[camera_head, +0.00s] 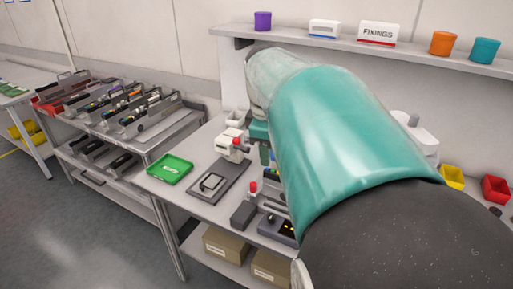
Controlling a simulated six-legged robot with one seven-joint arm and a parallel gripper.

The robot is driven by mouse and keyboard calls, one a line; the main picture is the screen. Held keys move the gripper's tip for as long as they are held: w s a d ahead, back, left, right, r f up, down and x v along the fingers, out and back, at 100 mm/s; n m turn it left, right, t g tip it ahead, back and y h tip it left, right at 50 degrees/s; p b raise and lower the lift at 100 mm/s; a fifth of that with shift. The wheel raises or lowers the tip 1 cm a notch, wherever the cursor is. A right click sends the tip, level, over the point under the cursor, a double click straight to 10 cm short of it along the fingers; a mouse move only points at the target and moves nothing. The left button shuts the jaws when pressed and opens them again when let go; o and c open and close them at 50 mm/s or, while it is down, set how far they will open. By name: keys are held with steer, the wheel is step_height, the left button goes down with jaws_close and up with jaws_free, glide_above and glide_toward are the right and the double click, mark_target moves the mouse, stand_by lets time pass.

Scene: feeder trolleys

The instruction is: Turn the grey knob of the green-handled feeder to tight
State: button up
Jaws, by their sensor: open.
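My own arm, teal and dark grey, fills the middle and right of the view, and my gripper does not show past it. Several dark, narrow feeders (150,112) stand in a row on a trolley (185,128) at the left. They are too small for me to tell which has a green handle, and I can make out no grey knob. A teal-green part (259,130) shows at the arm's left edge on the bench, mostly covered; I cannot tell what it belongs to.
A grey bench (185,196) holds a green tray (170,168), a dark flat plate (217,183) and a white device with a red knob (232,145). Cardboard boxes (226,244) sit below. A shelf (345,50) carries cups and a FIXINGS box (378,33). Floor is clear at lower left.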

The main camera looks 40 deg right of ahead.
steer(key=d+n+g+y, duration=0.1)
steer(key=d+n, duration=0.2)
steer(key=d, duration=1.1)
steer(key=f, duration=1.4)
steer(key=shift+s+a, duration=0.1)
steer(key=shift+s, duration=0.25)
jaws_close()
